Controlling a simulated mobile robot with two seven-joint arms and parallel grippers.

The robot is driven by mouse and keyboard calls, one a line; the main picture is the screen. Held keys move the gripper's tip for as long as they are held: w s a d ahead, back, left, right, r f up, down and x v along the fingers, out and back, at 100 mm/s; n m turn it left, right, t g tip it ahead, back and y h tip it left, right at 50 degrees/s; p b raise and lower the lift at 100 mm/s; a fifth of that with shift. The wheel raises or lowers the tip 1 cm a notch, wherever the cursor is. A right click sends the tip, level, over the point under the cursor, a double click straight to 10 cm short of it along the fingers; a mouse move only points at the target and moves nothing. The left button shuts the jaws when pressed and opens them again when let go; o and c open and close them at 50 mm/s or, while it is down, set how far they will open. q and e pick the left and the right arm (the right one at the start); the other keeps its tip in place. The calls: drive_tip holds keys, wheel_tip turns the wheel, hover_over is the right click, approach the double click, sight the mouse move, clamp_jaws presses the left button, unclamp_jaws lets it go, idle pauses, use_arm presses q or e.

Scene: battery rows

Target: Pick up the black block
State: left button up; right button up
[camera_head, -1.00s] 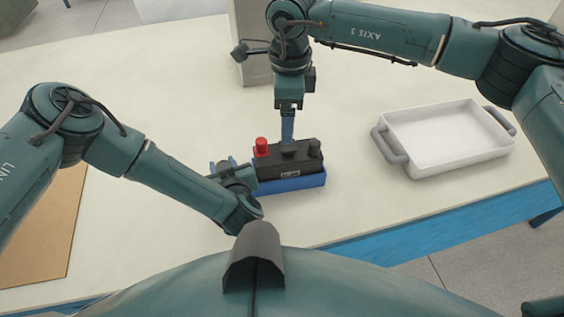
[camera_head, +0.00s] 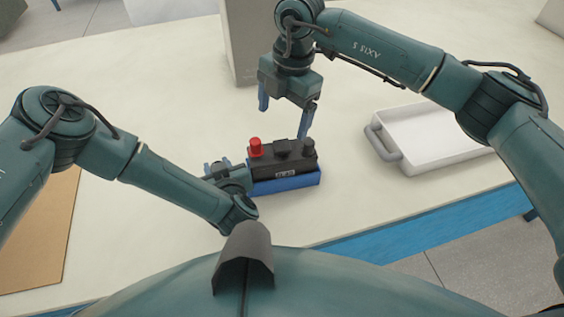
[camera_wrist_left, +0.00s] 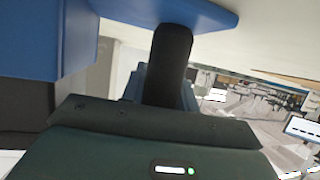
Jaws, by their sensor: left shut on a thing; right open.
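The black block (camera_head: 284,163) has a red knob (camera_head: 255,148) and a black knob on top. It sits upright in the blue tray (camera_head: 290,184) on the pale table. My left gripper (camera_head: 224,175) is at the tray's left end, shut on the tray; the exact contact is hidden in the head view. In the left wrist view the tray's blue wall (camera_wrist_left: 55,35) is close up beside a dark finger. My right gripper (camera_head: 285,118) is open and empty, just behind and above the block, with one finger near its rear edge.
A white tray with grey handles (camera_head: 425,135) stands to the right on the table. A grey box-like column (camera_head: 240,50) stands behind. A brown board (camera_head: 40,230) lies at the left. The table between the block and the white tray is clear.

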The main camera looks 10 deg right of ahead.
sight(282, 144)
drive_tip(key=m, duration=0.6)
drive_tip(key=shift+w+d+f+m, duration=0.1)
drive_tip(key=shift+d+f+m, duration=0.1)
drive_tip(key=shift+d+m, duration=0.1)
drive_tip(key=f, duration=0.4)
drive_tip(key=a+f, duration=0.1)
drive_tip(key=f, duration=0.1)
drive_tip(key=shift+f, duration=0.25)
drive_tip(key=shift+s+a+f, duration=0.1)
drive_tip(key=shift+f, duration=1.25)
drive_tip(key=shift+s+f, duration=0.1)
drive_tip(key=shift+f, duration=1.25)
drive_tip(key=shift+c, duration=0.6)
clamp_jaws()
drive_tip(key=shift+w+r, duration=0.1)
drive_tip(key=shift+r, duration=0.15)
